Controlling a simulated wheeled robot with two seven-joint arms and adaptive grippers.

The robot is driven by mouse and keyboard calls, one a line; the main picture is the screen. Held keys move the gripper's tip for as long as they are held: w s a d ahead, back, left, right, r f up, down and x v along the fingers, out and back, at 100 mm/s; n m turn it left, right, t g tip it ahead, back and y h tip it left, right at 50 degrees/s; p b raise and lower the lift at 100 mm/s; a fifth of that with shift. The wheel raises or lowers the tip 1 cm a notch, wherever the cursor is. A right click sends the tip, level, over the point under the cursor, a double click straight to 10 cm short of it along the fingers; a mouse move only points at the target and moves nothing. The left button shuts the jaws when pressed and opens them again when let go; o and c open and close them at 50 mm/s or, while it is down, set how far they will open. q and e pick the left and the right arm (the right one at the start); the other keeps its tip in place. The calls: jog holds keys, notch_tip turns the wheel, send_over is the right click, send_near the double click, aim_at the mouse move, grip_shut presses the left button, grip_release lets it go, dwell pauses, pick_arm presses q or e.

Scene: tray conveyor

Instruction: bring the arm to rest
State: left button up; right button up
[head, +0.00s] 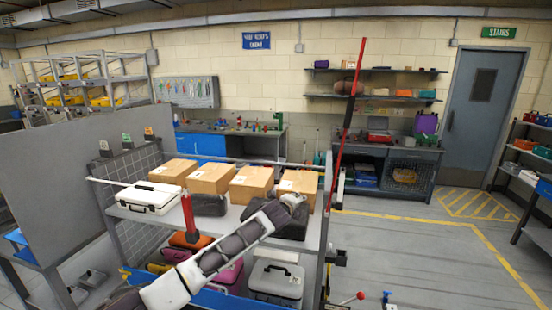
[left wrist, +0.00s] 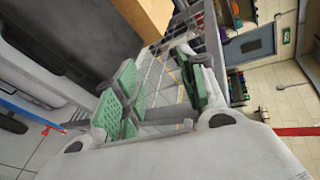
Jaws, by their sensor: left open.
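My left arm reaches in from the bottom of the head view, up and to the right over the shelf unit. My left gripper (head: 292,199) is at its far end, in front of the rightmost cardboard box (head: 299,183) and above a dark case (head: 286,227). Its fingers are small and hard to make out there. In the left wrist view the green-padded fingers of the left gripper (left wrist: 158,88) stand apart with nothing held between them. My right gripper does not show.
The shelf (head: 235,215) holds several cardboard boxes, a white case (head: 150,198) and dark cases. A grey panel (head: 90,180) stands at left. Open floor (head: 420,250) lies to the right.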

pick_arm(q)
jog(key=s+a+f+n+g+y, duration=0.1)
jog(key=s+a+f+n, duration=0.35)
jog(key=f, duration=0.95)
jog(key=s+a+f+n+g+y+b, duration=0.1)
jog(key=s+a+f+n+g, duration=0.15)
jog(key=a+f, duration=0.75)
jog(key=s+a+f+n+g+y, duration=0.1)
jog(key=s+f+n, duration=0.35)
jog(key=f, duration=1.35)
jog(key=s+a+f+n+g+y, duration=0.15)
jog(key=s+a+f, duration=0.25)
jog(key=s+f, duration=0.65)
jog(key=s+a+f+n+g+h, duration=0.1)
jog(key=s+a+f+n, duration=0.3)
jog(key=s+f, duration=0.65)
jog(key=s+a+f+n+g, duration=0.1)
jog(key=s+f, duration=0.4)
jog(key=s, duration=0.9)
jog(key=s+a+f+n+g+y+b, duration=0.1)
jog(key=s+a+f, duration=0.4)
jog(key=s, duration=0.9)
jog(key=s+a+f+n+g+y, duration=0.1)
jog(key=s+a+f+n, duration=0.3)
jog(key=s, duration=1)
jog(key=shift+a+f+g, duration=0.25)
jog(key=shift+f+g, duration=0.35)
jog(key=shift+g, duration=0.3)
